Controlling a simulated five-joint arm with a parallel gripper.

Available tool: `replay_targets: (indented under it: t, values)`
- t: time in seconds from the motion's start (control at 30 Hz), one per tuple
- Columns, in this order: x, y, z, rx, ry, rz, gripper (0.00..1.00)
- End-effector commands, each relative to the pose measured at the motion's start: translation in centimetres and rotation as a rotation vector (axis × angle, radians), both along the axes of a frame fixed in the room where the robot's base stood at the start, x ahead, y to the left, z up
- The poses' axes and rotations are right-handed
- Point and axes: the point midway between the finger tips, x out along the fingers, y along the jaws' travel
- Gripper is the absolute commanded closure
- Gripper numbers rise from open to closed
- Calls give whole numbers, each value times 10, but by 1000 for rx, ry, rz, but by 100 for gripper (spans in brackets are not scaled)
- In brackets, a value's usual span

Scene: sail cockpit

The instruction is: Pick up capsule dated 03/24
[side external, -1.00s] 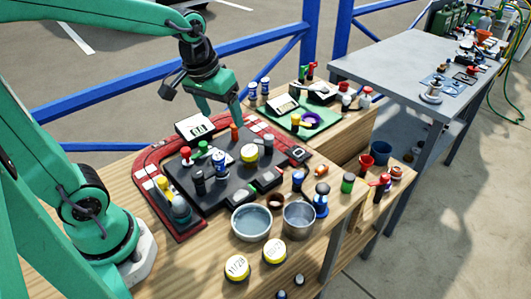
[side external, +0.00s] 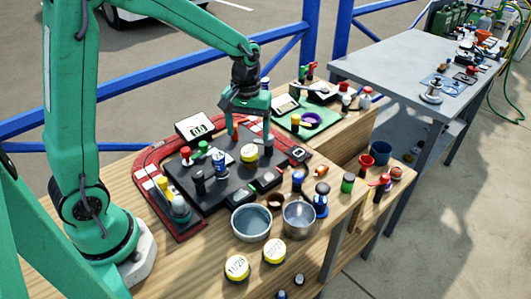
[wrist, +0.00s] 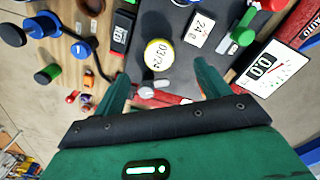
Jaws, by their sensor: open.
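The capsule dated 03/24 (wrist: 159,53) is a round white-topped piece with a yellow rim, its date readable in the wrist view. In the side view it is the yellow-rimmed capsule (side external: 250,153) on the dark panel. My gripper (side external: 247,128) is open and empty, pointing down above and just behind the capsule. In the wrist view the fingertips (wrist: 164,72) are spread wide, with the capsule ahead of and between them. A small grey-white knob (wrist: 147,91) lies between the fingers, nearer to me than the capsule.
Two similar yellow-rimmed capsules, one marked 11/28 (side external: 237,267) and one (side external: 274,251) hard to read, lie on the wood in front. A glass bowl (side external: 251,222) and metal cup (side external: 299,217) stand in front.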

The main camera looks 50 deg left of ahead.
Motion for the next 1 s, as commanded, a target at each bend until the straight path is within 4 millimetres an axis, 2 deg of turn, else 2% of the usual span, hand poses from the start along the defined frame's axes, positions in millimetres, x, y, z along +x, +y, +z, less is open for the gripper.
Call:
replay_targets:
  t: [0.33,0.67,1.0]
  values:
    - [-1,0,-23,0,2,-1,25]
    - [0,0,-29,0,1,-2,25]
    - [1,0,-64,0,4,-2,25]
